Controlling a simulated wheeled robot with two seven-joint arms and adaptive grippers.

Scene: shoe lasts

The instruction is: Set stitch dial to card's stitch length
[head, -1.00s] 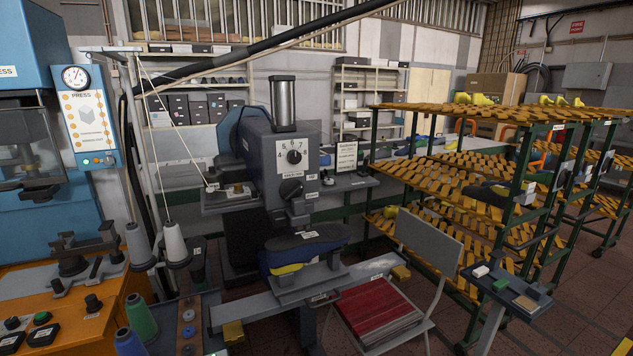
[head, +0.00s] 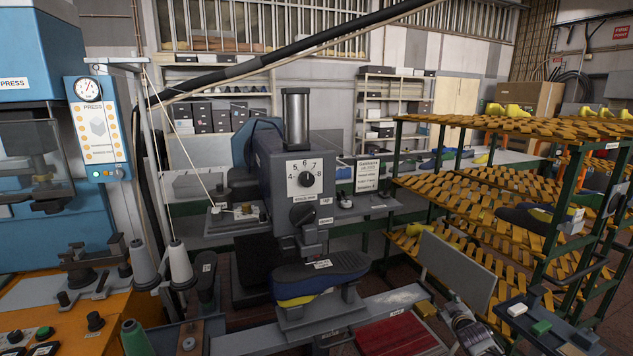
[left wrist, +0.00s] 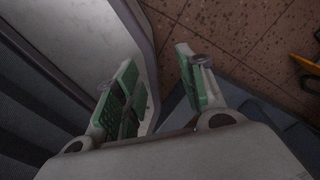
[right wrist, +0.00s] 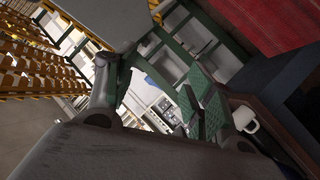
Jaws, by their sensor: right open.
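The stitch dial (head: 306,180) is a black round knob on a white plate with numbers around it, on the front of the grey stitching machine (head: 262,170). Its pointer is too small to read for certain. A white card (head: 367,175) with printed lines stands to the right of the machine; its text is not legible. My right gripper (head: 466,328) is at the lower right of the head view, well below and right of the dial. In the right wrist view it (right wrist: 155,85) is open and empty. My left gripper (left wrist: 160,70) is open and empty in the left wrist view, outside the head view.
A second black knob (head: 303,214) sits below the dial. A dark shoe (head: 318,272) rests on the machine's support under the head. Racks (head: 480,185) with yellow slats fill the right; a blue press (head: 35,140) stands left.

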